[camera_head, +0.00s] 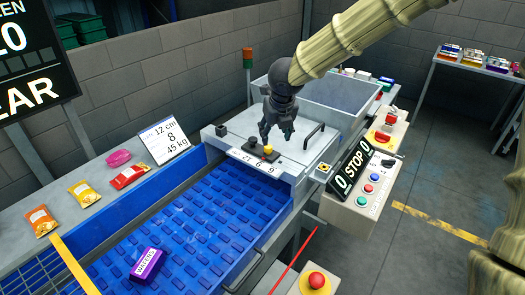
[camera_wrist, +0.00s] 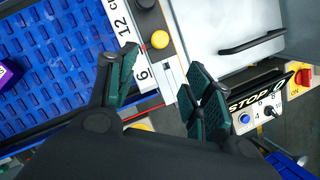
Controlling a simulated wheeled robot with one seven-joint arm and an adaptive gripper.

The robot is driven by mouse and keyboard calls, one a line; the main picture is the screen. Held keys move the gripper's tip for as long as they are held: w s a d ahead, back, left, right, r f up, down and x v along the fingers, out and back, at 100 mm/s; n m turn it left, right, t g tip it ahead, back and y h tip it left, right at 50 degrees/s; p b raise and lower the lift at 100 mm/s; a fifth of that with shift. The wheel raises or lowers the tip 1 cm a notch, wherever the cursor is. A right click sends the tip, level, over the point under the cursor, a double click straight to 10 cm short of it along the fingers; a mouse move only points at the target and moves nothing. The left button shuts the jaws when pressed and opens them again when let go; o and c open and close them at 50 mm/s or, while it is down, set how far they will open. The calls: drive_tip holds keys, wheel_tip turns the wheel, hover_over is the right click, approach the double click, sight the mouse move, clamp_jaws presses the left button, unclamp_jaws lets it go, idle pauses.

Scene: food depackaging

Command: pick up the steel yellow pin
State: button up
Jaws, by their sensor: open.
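The yellow pin (camera_head: 268,149) shows as a small round yellow top on a dark block (camera_head: 262,153) at the front edge of the grey machine housing. In the wrist view the yellow pin (camera_wrist: 160,39) is a yellow disc just beyond the fingertips, nearer the left finger. My gripper (camera_head: 277,133) hangs fingers-down above the housing, close to the pin. In the wrist view my gripper (camera_wrist: 163,60) is open, with nothing between its dark green finger pads. I cannot tell the exact height gap. The pin's lower part is hidden.
A blue conveyor (camera_head: 190,225) carries a purple packet (camera_head: 148,263). A black handle (camera_head: 313,136) stands on the housing right of my gripper. The control box with a STOP sign (camera_head: 353,168) is further right. Several packets lie on the left ledge, beside a weight sign (camera_head: 164,139).

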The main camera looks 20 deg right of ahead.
sight(268, 147)
drive_tip(key=w+f, duration=0.1)
drive_tip(key=w+a+f, duration=0.1)
drive_tip(key=w+f, duration=0.1)
drive_tip(key=shift+f+p, duration=0.3)
drive_tip(key=shift+p, duration=0.1)
drive_tip(key=shift+d+p+x, duration=0.15)
drive_tip(key=shift+p+x, duration=0.35)
drive_tip(key=shift+x, duration=0.95)
drive_tip(key=shift+d+p+x, duration=0.15)
drive_tip(key=shift+p+x, duration=0.35)
drive_tip(key=shift+x, duration=0.95)
drive_tip(key=shift+w+r, duration=0.1)
drive_tip(key=shift+w, duration=0.05)
drive_tip(key=c, duration=1.1)
